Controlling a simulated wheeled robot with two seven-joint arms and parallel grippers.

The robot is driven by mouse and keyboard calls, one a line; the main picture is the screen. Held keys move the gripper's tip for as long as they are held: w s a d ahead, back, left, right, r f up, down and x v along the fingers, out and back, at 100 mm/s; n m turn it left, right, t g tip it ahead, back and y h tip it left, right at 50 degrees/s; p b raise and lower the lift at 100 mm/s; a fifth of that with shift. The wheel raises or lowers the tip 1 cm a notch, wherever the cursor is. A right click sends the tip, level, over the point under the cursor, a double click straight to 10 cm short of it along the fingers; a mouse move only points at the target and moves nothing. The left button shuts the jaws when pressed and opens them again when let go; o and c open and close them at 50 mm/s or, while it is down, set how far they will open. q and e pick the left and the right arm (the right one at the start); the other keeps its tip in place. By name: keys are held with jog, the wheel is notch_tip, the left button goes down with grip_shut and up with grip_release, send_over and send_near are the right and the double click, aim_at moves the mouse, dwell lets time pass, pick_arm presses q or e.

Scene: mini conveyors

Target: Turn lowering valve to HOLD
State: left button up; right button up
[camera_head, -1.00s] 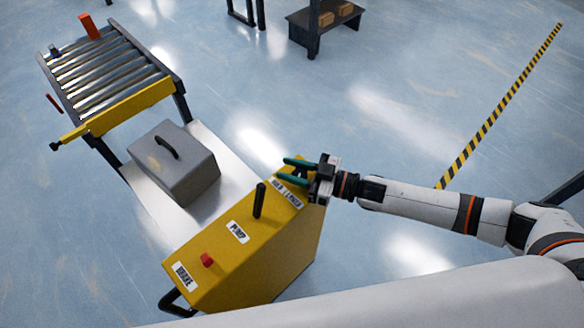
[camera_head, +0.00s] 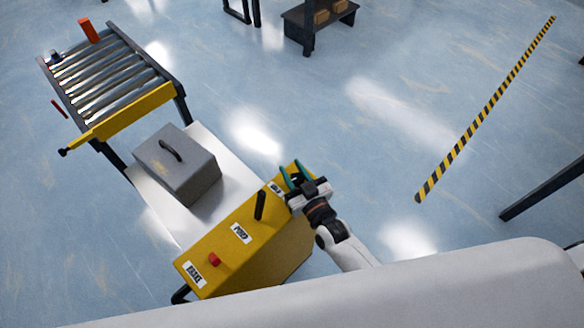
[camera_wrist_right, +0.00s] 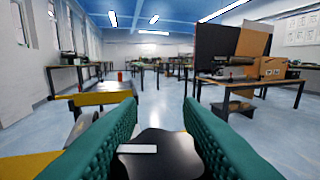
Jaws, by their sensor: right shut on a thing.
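The yellow console (camera_head: 250,250) stands at the lower middle of the head view. My right gripper (camera_head: 290,172) is at its far right corner, with its green fingers pointing up in the picture. In the right wrist view, the two green fingers (camera_wrist_right: 160,122) are shut on a black knob (camera_wrist_right: 165,163), which I take for the lowering valve. The knob has a white mark lying nearly level across it. In the head view the gripper hides the knob, and the label beside it is only partly visible. My left gripper is not in view.
A black lever (camera_head: 260,205) and a red button (camera_head: 214,259) are on the console top. A grey case (camera_head: 185,177) sits on the white platform (camera_head: 212,150) behind it. A roller conveyor (camera_head: 150,103) with a yellow bar stands at upper left.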

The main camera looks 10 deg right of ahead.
jog(key=shift+m+h, duration=0.6)
jog(key=shift+h, duration=0.1)
jog(key=shift+d+t+h, duration=0.1)
jog(key=shift+t+h, duration=0.2)
jog(key=o, duration=1)
jog(key=shift+c, duration=0.2)
jog(key=s+d, duration=0.2)
jog(key=s, duration=0.9)
jog(key=shift+s+b, duration=0.35)
jog(key=shift+b, duration=0.1)
